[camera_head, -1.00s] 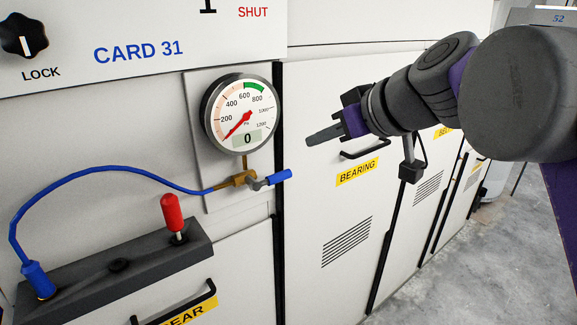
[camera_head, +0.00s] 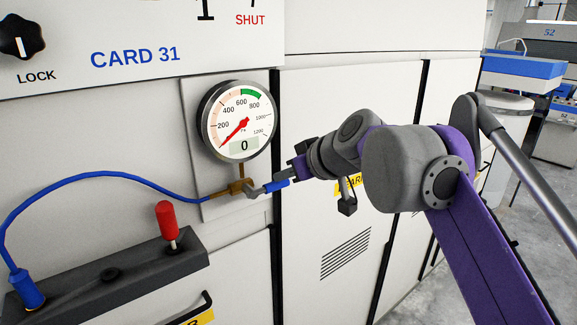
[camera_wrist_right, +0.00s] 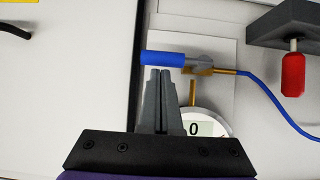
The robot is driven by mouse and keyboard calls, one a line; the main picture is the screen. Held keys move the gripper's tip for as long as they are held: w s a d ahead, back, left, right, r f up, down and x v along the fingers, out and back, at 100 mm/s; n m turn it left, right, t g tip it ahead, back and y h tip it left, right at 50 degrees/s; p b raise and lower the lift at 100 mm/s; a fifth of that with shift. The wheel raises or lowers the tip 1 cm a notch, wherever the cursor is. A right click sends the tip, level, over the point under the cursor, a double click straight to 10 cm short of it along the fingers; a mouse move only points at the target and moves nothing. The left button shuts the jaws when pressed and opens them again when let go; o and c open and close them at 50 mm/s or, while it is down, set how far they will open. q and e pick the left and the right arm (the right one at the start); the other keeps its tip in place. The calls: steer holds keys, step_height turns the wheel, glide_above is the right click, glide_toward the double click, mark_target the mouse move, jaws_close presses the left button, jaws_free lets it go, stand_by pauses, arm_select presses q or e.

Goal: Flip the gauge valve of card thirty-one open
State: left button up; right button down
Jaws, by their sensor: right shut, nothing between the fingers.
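The gauge valve is a small brass fitting (camera_head: 238,187) below the round gauge (camera_head: 239,121) on card 31. Its blue-sleeved lever (camera_head: 276,186) points right, roughly level. The gauge needle points low left and the display reads 0. My right gripper (camera_head: 284,180) is shut and empty, its fingertips right at the lever. In the right wrist view the fingertips (camera_wrist_right: 160,71) lie against or just beside the blue lever (camera_wrist_right: 164,58); I cannot tell whether they touch. My left gripper is not in view.
A blue hose (camera_head: 110,177) runs from the valve to a grey block (camera_head: 110,272) with a red-handled lever (camera_head: 166,222). A black LOCK knob (camera_head: 22,36) sits at upper left. Panel doors (camera_head: 345,100) stand close behind my right arm. Open floor (camera_head: 415,305) shows at lower right.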

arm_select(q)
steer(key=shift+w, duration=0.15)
arm_select(e)
steer(key=shift+w+f, duration=0.1)
steer(key=shift+w, duration=0.05)
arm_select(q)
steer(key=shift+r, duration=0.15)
